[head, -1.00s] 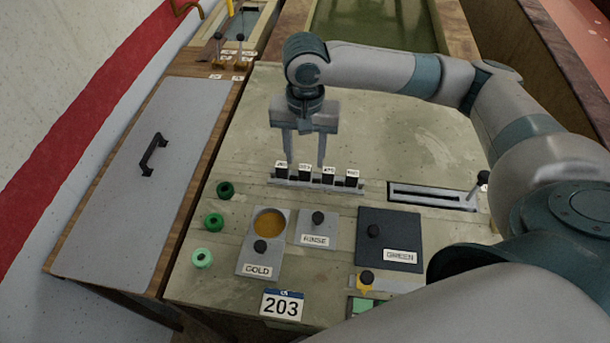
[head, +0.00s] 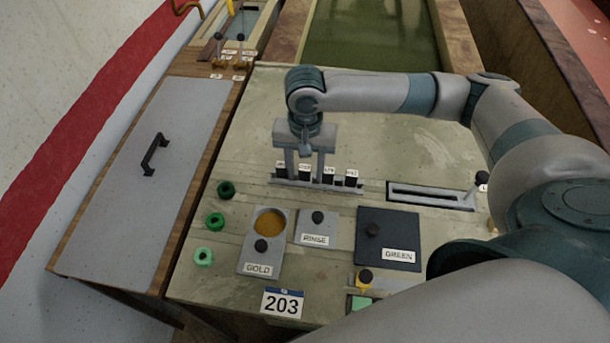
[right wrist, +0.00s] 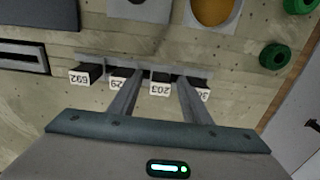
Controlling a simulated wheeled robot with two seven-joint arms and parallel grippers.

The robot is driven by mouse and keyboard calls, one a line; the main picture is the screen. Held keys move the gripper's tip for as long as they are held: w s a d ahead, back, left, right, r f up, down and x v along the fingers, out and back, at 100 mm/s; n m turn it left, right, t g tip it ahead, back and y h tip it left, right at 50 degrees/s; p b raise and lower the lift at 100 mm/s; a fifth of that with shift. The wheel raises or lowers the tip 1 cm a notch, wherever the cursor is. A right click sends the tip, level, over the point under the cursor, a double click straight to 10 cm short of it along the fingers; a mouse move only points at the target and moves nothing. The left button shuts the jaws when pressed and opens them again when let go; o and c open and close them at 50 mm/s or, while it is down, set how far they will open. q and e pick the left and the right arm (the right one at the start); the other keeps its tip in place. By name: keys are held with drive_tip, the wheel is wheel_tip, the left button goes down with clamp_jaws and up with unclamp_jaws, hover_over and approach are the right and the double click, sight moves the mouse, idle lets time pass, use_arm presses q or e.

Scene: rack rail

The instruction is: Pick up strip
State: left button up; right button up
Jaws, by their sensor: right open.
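Several black strips with white number labels stand in a row in a grey rack rail (head: 366,184) on the bench panel. My right gripper (head: 305,177) is open and points down at this row. In the right wrist view, the fingers of my right gripper (right wrist: 162,82) are on either side of the strip labelled 203 (right wrist: 160,89), with gaps showing. The strip labelled 692 (right wrist: 86,76) is at the left end of the row there. The neighbouring labels are partly covered by the fingers. My left gripper is not in view.
A blue-white 203 plate (head: 283,303) is on the bench front. A GOLD tray (head: 250,259), a RINSE lid (head: 316,228) and a dark GREEN lid (head: 400,232) lie in front of the rail. A slotted holder (head: 432,196) is to its right. Green knobs (head: 214,222) line the left.

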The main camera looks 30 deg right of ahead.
clamp_jaws()
drive_tip(key=shift+r, duration=0.15)
drive_tip(key=shift+r, duration=0.55)
wheel_tip(320, 180, up, 17)
drive_tip(key=b, duration=0.4)
drive_tip(key=shift+f, duration=0.3)
